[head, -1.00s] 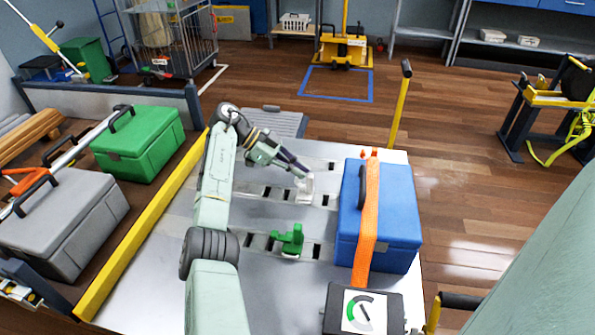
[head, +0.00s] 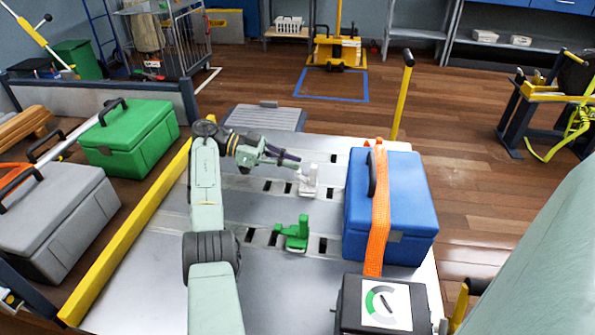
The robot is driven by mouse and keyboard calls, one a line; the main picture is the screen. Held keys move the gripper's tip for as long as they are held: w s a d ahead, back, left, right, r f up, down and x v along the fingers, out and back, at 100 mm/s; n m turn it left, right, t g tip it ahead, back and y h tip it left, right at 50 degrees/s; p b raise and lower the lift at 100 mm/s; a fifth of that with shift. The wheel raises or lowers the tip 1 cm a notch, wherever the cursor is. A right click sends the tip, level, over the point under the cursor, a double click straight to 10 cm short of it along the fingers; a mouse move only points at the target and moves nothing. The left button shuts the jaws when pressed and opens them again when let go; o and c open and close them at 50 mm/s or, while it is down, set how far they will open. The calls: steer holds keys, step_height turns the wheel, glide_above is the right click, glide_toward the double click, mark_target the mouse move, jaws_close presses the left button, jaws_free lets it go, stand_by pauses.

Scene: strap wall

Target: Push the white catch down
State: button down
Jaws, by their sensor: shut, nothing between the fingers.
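The white catch (head: 309,182) stands on the grey slotted metal bed, left of the blue case. It looks upright, with a block-shaped base. My gripper (head: 296,161) is shut and empty, with its dark fingers pointing right. The fingertips are beside the upper left of the catch; I cannot tell whether they touch it. A green catch (head: 295,235) stands nearer on the bed, in another row of slots.
A blue case (head: 400,200) under an orange strap (head: 379,215) stands right of the catches. A dark box with a dial (head: 386,305) is in front of it. A yellow rail (head: 120,245) edges the bed's left side.

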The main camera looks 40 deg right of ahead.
step_height(320, 180, up, 9)
steer(key=w+b, duration=0.1)
steer(key=b, duration=0.1)
steer(key=shift+a, duration=0.4)
stand_by(0.3)
steer(key=shift+f, duration=0.1)
stand_by(0.3)
